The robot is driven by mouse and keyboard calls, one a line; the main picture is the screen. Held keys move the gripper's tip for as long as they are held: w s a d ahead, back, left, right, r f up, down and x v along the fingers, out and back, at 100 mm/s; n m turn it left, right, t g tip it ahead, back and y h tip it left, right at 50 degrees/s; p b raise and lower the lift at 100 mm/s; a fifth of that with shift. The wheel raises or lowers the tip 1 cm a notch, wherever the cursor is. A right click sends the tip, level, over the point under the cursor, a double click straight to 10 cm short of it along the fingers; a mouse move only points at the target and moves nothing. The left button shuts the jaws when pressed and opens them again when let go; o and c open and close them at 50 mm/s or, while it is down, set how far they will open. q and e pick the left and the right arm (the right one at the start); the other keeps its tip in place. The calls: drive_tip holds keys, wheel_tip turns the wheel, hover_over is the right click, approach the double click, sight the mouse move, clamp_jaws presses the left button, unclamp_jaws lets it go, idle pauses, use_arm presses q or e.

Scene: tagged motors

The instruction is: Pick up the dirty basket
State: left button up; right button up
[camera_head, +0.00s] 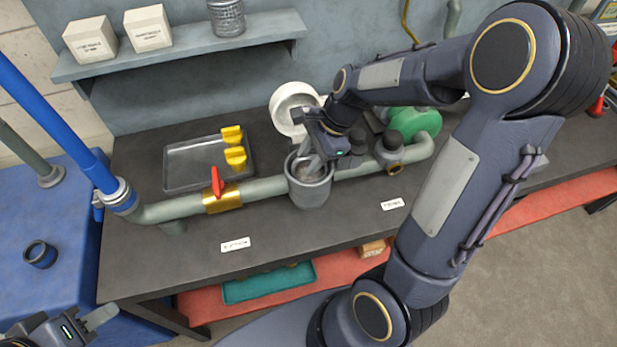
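A grey round strainer housing (311,190) stands open at the top in the pipe line on the dark workbench. My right gripper (312,166) points down into its mouth. The inside is mostly hidden by the gripper, so I cannot clearly make out a dirty basket there or whether the fingers hold anything. A mesh metal basket (227,17) stands on the wall shelf, apart from both grippers. My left gripper (100,318) is low at the left corner, partly cut off by the frame, away from the workbench objects.
A metal tray (192,164) with yellow parts (235,157) lies behind the pipe. A red-handled valve (217,190) is left of the housing. A white round part (292,98) and a green motor (410,122) stand behind. The bench front is mostly clear except for labels.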

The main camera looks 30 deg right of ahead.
drive_tip(key=shift+f, duration=0.15)
clamp_jaws()
idle(1.4)
